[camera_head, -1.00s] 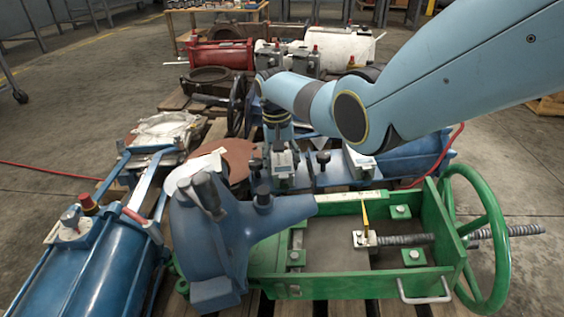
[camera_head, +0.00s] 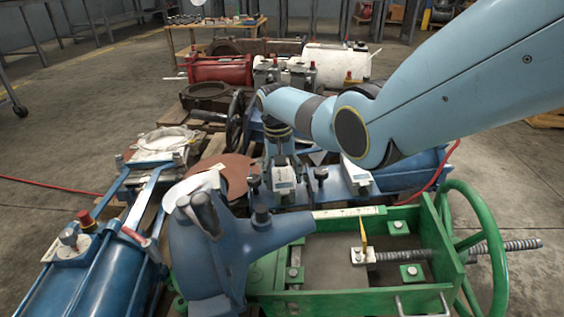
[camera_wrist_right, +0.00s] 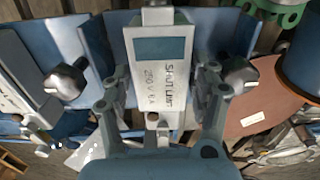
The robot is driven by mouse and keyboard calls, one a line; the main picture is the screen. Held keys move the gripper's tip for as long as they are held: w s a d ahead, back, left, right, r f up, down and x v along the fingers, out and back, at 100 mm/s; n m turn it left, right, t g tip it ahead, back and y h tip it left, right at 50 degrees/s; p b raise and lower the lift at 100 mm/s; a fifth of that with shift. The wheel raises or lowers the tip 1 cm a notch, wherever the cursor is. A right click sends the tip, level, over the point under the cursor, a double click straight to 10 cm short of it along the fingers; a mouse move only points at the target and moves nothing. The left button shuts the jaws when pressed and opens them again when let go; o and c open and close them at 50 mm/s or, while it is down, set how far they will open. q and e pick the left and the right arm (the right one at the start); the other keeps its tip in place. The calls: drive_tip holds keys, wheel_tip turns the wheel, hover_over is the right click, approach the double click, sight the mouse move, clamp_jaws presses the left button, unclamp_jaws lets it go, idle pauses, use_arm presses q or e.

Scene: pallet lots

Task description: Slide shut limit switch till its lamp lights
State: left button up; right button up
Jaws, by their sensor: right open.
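The shut limit switch is a pale grey box (camera_wrist_right: 160,75) with a dark panel and printed lettering, filling the middle of the right wrist view. In the head view the switch (camera_head: 284,178) sits on a blue valve assembly behind the green frame. My right gripper (camera_wrist_right: 160,105) is open, with one finger on each side of the switch; I cannot tell if either touches it. In the head view this gripper (camera_head: 280,152) is over the switch, partly hidden by its own arm. A small brownish dome (camera_wrist_right: 153,117) shows at the near end of the switch, not visibly glowing.
A similar pale box (camera_head: 356,175) stands to the right on the same assembly. Bolt heads (camera_wrist_right: 65,82) flank the switch. A green frame with a handwheel (camera_head: 495,262) and a dark blue casting (camera_head: 195,255) stand in front. Open floor (camera_head: 515,160) lies to the right.

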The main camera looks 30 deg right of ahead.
sight(280, 177)
wheel_tip(280, 177, up, 11)
drive_tip(key=shift+w+a, duration=0.2)
drive_tip(key=shift+a, duration=0.2)
drive_tip(key=shift+r, duration=0.1)
